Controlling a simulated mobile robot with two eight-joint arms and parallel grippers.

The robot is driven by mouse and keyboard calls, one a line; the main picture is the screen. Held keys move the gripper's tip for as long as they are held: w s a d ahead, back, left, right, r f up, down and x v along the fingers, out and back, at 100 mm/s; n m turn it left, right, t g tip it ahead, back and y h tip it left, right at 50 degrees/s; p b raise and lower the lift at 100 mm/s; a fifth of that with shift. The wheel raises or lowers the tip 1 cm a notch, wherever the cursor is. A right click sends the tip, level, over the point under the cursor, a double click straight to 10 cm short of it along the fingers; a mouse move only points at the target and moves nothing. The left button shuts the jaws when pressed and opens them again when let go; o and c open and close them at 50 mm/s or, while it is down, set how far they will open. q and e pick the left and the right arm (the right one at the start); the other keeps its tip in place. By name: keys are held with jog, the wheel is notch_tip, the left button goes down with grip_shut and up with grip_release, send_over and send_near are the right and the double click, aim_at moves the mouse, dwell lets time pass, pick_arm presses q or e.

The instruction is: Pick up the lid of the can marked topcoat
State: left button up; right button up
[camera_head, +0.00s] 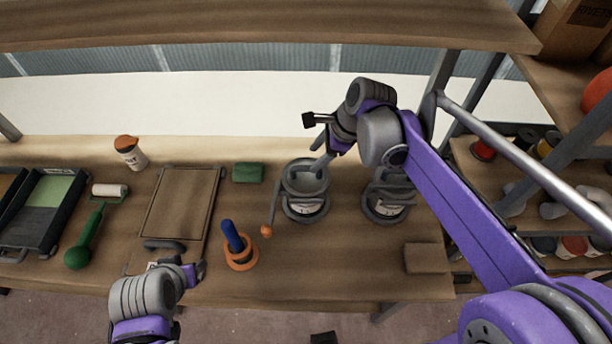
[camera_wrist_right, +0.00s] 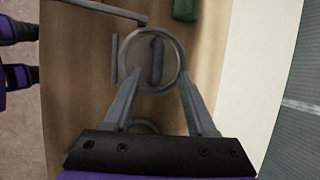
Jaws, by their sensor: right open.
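Two grey cans with pale labels stand on the wooden bench in the head view, a left can (camera_head: 304,208) and a right can (camera_head: 386,208). The label lettering is too small to read, so I cannot tell which is marked topcoat. My right gripper (camera_head: 319,164) is open above the left can. In the right wrist view a round grey lid (camera_wrist_right: 140,62) with a dark bar handle (camera_wrist_right: 156,60) lies ahead, with the open fingertips (camera_wrist_right: 158,82) near its lower edge. Nothing is between them. My left gripper (camera_head: 197,272) is low over the bench's front; its jaws are unclear.
A shelf (camera_head: 250,22) spans above.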

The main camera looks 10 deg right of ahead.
aim_at(308, 167)
jog(key=shift+x, duration=2.75)
jog(key=shift+s+d, duration=0.1)
jog(key=shift+s, duration=0.15)
grip_shut()
